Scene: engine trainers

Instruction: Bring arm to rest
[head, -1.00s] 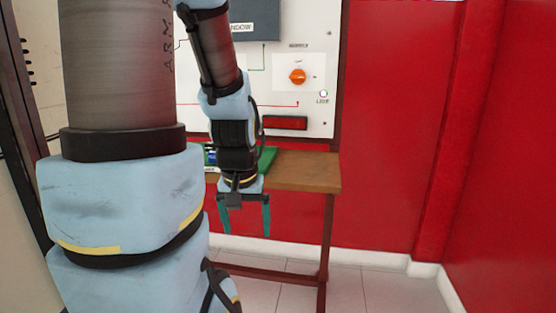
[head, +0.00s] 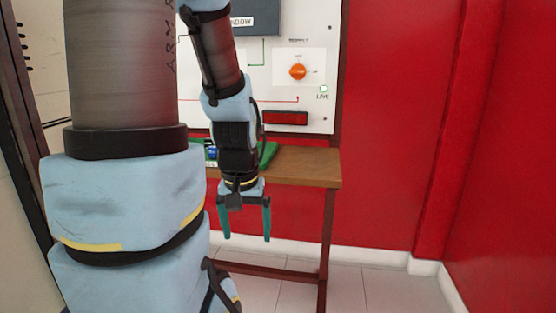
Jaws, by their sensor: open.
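My gripper (head: 246,225) hangs fingers down in the head view, in front of the wooden table's near edge. Its two teal fingers are apart, with nothing between them. My arm comes down from the top of the picture and bends at a pale blue joint above the gripper. My large upper arm links fill the left side and hide part of the board and table behind.
The wooden table (head: 310,168) with a dark red leg stands behind my gripper. A green item (head: 268,154) lies on it, partly hidden. The white panel (head: 318,45) carries an orange knob (head: 297,72) and a red block (head: 285,118). Floor at right is clear before red walls.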

